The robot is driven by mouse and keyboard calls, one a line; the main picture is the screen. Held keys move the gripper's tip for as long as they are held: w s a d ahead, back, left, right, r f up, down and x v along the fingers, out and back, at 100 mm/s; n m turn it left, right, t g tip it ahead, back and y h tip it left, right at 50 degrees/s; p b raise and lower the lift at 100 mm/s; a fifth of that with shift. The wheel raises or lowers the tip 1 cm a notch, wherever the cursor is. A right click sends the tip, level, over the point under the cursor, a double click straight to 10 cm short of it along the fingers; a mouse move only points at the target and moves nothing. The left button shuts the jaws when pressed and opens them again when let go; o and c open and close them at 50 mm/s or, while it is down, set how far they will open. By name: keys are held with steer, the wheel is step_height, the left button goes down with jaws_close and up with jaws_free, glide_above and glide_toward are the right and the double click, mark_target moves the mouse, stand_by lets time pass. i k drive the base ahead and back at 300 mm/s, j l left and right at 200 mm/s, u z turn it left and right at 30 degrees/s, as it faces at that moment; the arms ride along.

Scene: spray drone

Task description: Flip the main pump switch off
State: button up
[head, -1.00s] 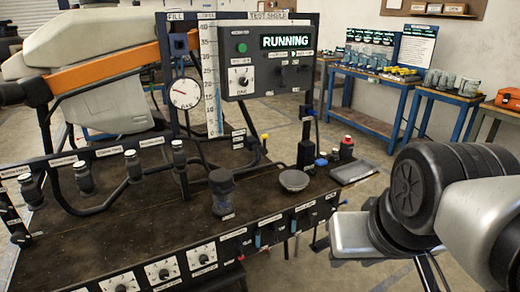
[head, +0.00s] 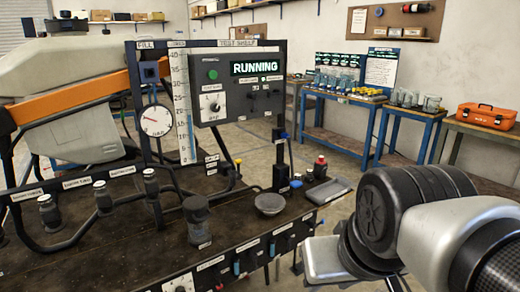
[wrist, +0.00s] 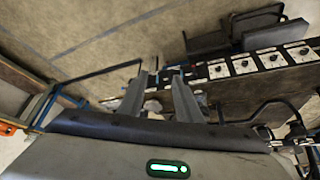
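The bench's front panel (head: 252,262) carries a row of small switches, some blue and some dark. Their labels are too small to read, so I cannot tell which is the main pump switch. A grey box above the bench has a lit display (head: 256,67) reading RUNNING, with a green button and a dial. In the wrist view my gripper (wrist: 160,95) has its two fingers apart with nothing between them. The row of white dials (wrist: 245,65) on the bench front lies to the right of the fingers, apart from them. In the head view my gripper is not visible.
A round gauge (head: 156,120) hangs behind. Blue tables (head: 345,142) line the wall. Open floor lies between them and the bench.

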mark_target(276, 92)
steer(key=i+l, duration=0.2)
steer(key=i, duration=0.25)
steer(key=i+l+z, duration=0.1)
steer(key=i, duration=0.35)
steer(key=i+l, duration=0.3)
steer(key=i, duration=0.15)
